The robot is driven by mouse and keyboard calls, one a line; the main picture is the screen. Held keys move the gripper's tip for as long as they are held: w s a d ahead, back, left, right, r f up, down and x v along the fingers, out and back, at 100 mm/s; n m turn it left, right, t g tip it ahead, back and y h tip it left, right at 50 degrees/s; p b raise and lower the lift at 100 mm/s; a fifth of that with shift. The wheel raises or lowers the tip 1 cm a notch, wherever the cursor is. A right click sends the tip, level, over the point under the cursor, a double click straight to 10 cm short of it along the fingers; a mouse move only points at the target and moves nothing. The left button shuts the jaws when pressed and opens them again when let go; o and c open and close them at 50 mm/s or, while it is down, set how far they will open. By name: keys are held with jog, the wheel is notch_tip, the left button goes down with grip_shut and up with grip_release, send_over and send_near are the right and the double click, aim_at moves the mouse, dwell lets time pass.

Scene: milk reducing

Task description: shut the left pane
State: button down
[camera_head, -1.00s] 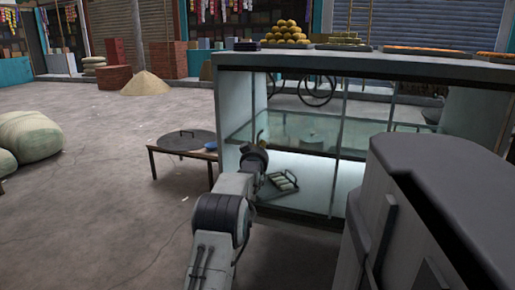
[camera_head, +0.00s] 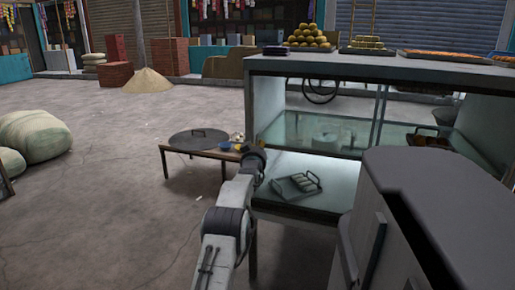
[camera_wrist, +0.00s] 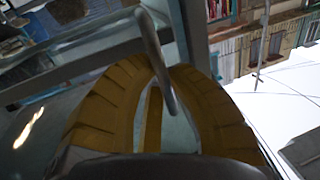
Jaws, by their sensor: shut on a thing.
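The display cabinet (camera_head: 395,67) stands at centre right, with glass panes across its front. The left pane (camera_head: 325,132) spans most of the left half, and two upright pane edges (camera_head: 380,118) stand close together near the middle. My gripper (camera_head: 242,146) is at the cabinet's left front corner. In the wrist view the yellow fingers of my gripper (camera_wrist: 165,85) are closed around a grey metal bar handle (camera_wrist: 153,50). The pane edge by the handle is hard to make out.
A low table (camera_head: 180,152) with a round dark lid (camera_head: 198,139) stands left of the cabinet, close to my gripper. A tray (camera_head: 297,186) lies on the lower shelf. Sweets (camera_head: 308,34) stand on top. The floor at left is open, with sacks (camera_head: 35,140).

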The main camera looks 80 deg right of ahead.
jog(key=shift+w+f, duration=0.15)
jog(key=shift+w, duration=0.1)
jog(key=c, duration=1.2)
grip_release()
jog(key=shift+w, duration=0.1)
jog(key=shift+o, duration=0.2)
jog(key=shift+a, duration=0.1)
jog(key=a, duration=1.1)
jog(key=shift+a, duration=0.35)
jog(key=shift+w, duration=0.15)
